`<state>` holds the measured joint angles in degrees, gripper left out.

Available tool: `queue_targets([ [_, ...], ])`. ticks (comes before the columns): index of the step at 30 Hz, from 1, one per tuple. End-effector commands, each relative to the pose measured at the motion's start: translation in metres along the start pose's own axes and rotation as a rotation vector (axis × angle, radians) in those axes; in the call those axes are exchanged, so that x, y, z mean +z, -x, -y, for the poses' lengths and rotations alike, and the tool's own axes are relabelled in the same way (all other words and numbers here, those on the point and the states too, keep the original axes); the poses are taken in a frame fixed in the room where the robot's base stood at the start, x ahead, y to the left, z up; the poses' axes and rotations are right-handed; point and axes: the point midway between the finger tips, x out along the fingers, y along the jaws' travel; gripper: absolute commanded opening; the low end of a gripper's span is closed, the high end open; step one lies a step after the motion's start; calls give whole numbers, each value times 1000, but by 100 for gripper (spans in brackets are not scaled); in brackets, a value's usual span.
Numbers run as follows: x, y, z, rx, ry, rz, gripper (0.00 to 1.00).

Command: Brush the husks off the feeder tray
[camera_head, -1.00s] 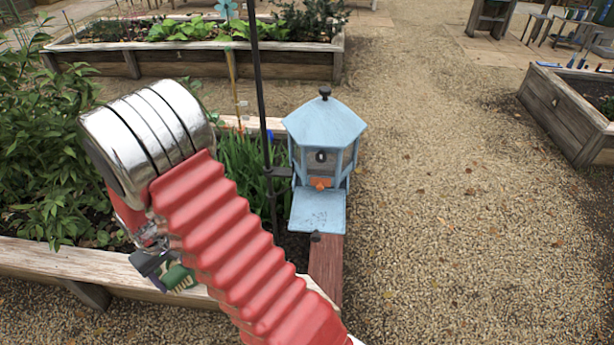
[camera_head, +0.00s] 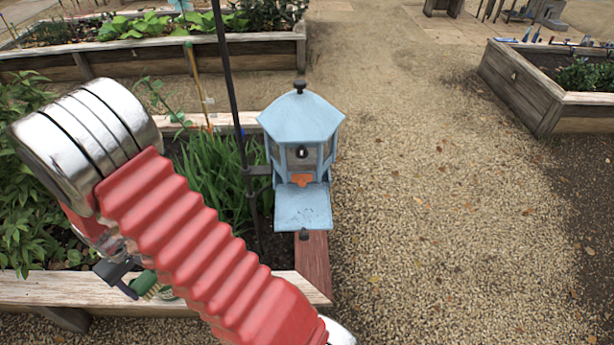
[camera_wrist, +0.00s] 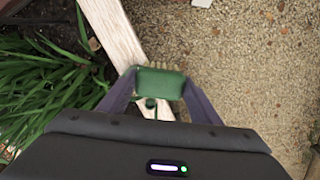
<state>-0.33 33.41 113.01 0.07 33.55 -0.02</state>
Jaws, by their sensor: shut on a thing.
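The pale blue feeder (camera_head: 300,122) stands over the corner of a raised bed, beside a dark pole. Its flat blue tray (camera_head: 303,210) sticks out at the front. Faint marks show on the tray; I cannot make out single husks. My gripper (camera_head: 124,277), at lower left in the head view, is shut on a green-handled brush (camera_head: 146,283) with pale bristles. It is well to the left of the tray, apart from it. In the wrist view the brush's green part (camera_wrist: 160,83) sits between both fingers; the feeder does not show clearly there.
A dark pole (camera_head: 231,100) stands left of the feeder. Leafy plants (camera_head: 215,175) fill the bed behind my arm. The wooden bed edge (camera_head: 50,288) runs beneath my gripper. Open gravel (camera_head: 420,230) lies to the right, with another raised bed (camera_head: 520,90) beyond.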

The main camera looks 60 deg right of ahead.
Motion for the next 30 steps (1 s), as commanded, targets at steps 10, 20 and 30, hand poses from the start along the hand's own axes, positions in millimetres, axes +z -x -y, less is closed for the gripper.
queue_targets([
  [10,6,26,-55,0,-105,-4,39],
  [20,43,78,-158,1,-313,-4,39],
  [30,107,128,-248,2,-529,-4,39],
])
